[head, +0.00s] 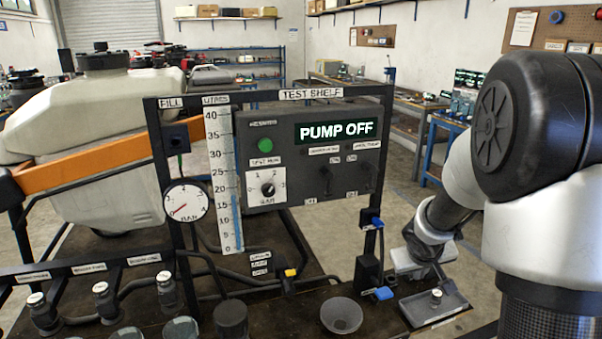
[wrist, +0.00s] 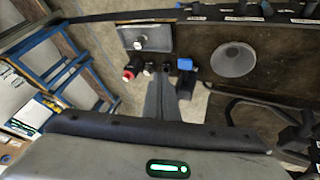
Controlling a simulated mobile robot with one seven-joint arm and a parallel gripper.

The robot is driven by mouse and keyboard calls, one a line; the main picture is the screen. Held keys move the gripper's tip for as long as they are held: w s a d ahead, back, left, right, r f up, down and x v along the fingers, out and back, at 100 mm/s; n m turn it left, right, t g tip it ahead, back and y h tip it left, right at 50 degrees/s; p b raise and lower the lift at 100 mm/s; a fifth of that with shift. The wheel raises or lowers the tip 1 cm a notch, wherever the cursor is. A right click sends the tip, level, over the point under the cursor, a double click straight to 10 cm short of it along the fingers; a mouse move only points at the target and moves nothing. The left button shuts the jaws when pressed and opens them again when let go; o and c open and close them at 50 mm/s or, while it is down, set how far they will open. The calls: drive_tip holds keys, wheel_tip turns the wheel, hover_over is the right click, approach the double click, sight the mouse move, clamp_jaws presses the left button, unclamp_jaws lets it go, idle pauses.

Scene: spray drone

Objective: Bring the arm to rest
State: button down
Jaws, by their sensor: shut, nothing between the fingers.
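My arm (head: 520,130) comes in from the right of the head view and reaches down to my gripper (head: 425,262), right of the test shelf. The fingers are hard to make out in the head view. In the wrist view my gripper (wrist: 168,98) is shut and empty, with its grey fingers pointing toward the bench edge. A small metal tray (head: 432,306) with a knobbed part on it lies below my gripper; the tray also shows in the wrist view (wrist: 130,38).
The test shelf panel (head: 308,150) reads PUMP OFF. A gauge (head: 186,200) and a level scale (head: 223,180) are left of it. A grey funnel-like cup (head: 341,315) stands on the bench, with black-capped valves (head: 103,297) at left. Blue shelving (wrist: 50,65) lies left in the wrist view.

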drive_tip(key=s+a+r+m, duration=0.1)
drive_tip(key=s+a+r, duration=0.3)
drive_tip(key=s+r, duration=0.7)
drive_tip(key=s+a+r+y, duration=0.25)
drive_tip(key=s+a, duration=0.25)
drive_tip(key=s, duration=0.3)
drive_tip(key=s+a+r+y, duration=0.1)
drive_tip(key=s+a+r, duration=0.2)
drive_tip(key=s+a, duration=0.3)
wheel_tip(320, 180, up, 13)
drive_tip(key=s+p, duration=0.1)
drive_tip(key=p, duration=1.1)
drive_tip(key=shift+s+d+f, duration=0.15)
drive_tip(key=shift+s+d, duration=0.15)
